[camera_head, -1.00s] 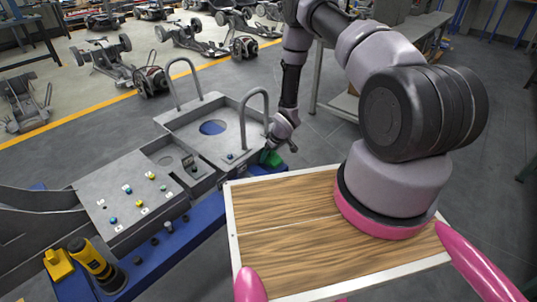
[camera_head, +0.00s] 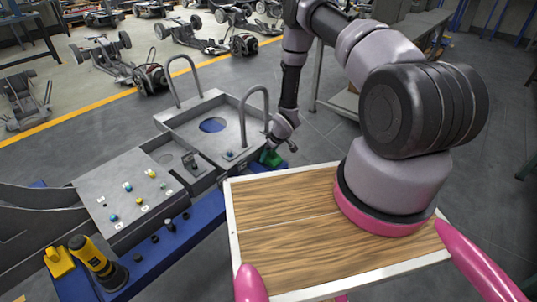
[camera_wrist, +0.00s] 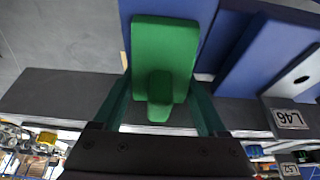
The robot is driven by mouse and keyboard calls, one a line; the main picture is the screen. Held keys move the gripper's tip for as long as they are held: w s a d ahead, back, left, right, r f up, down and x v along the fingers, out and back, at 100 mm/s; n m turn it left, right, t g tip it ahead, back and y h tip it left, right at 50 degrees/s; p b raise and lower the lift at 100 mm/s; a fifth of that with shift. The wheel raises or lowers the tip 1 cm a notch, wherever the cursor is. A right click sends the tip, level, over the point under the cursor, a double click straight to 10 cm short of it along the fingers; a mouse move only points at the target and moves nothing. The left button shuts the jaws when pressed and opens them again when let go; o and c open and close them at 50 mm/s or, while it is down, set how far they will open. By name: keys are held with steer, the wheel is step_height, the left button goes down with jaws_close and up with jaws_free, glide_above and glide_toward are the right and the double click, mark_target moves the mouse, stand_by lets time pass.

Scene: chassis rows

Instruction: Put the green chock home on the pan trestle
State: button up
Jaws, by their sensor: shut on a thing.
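The green chock (camera_head: 270,158) is held at the right end of the grey-and-blue pan trestle (camera_head: 205,214), beside the grey pan with two tall hoop handles. My gripper (camera_head: 274,148) is shut on it; dark fingers flank the chock. In the wrist view the green chock (camera_wrist: 165,45) sits between the fingers of my gripper (camera_wrist: 161,88), its broad face to the camera and a rounded tab toward me. Blue trestle parts (camera_wrist: 262,55) lie close behind and right of it. I cannot tell whether the chock touches the trestle; its seat is hidden.
The grey pan (camera_head: 168,122) has a round blue opening. A panel with small coloured knobs (camera_head: 130,196), a yellow-and-black tool (camera_head: 92,262) and a yellow block (camera_head: 58,262) are on the left. Chassis (camera_head: 100,60) stand behind; open floor lies to the right.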

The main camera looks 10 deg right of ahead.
steer(key=o, duration=1.5)
steer(key=shift+f, duration=0.1)
steer(key=v, duration=1.1)
steer(key=shift+f, duration=0.1)
